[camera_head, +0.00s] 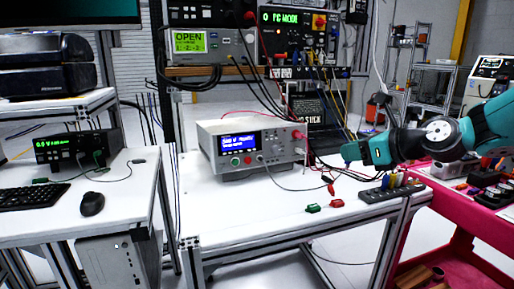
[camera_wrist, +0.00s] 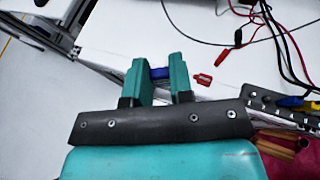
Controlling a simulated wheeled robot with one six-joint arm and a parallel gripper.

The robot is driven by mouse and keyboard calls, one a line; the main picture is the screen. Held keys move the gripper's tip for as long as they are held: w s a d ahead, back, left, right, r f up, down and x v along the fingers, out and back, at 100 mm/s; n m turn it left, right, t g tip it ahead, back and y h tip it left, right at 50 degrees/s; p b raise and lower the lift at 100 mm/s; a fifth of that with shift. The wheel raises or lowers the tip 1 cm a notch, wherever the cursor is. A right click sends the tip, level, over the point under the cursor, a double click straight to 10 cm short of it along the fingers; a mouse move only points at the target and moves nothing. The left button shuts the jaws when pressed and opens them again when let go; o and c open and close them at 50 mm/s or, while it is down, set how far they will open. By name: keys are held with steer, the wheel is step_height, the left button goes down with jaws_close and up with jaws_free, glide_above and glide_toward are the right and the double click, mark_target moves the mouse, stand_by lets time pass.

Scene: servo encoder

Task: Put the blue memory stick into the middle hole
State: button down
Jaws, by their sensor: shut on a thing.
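My gripper (camera_wrist: 160,75) is shut on a blue memory stick (camera_wrist: 159,73), which shows between its two teal fingertips in the wrist view. In the head view my gripper (camera_head: 352,152) is above the right part of the white table, and the stick cannot be made out there. A dark block (camera_head: 394,190) lies at the table's right edge, with blue and yellow pieces standing at it. The block (camera_wrist: 282,106) also shows at the right of the wrist view, apart from my gripper. I cannot tell which hole is the middle one.
A red piece (camera_head: 337,203) and a green piece (camera_head: 313,208) lie near the table's front edge. A white power supply (camera_head: 250,148) with cables stands behind. Red and black clip leads (camera_head: 329,184) lie between. A pink cart (camera_head: 450,215) stands at right.

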steer(key=s+d+f+p, duration=0.2)
steer(key=s+f+p, duration=0.1)
steer(key=f, duration=0.4)
steer(key=s+d+f+n+g+y+p, duration=0.1)
steer(key=s+d+f+p, duration=0.2)
steer(key=f, duration=0.4)
steer(key=s+d+f+n+g+p, duration=0.1)
steer(key=s+d+f+p, duration=0.1)
steer(key=s+f+p, duration=0.2)
step_height(320, 180, down, 3)
steer(key=shift+s+d+f+y, duration=0.1)
steer(key=shift+s+d+y, duration=0.15)
steer(key=shift+s+y, duration=0.25)
steer(key=shift+s, duration=0.1)
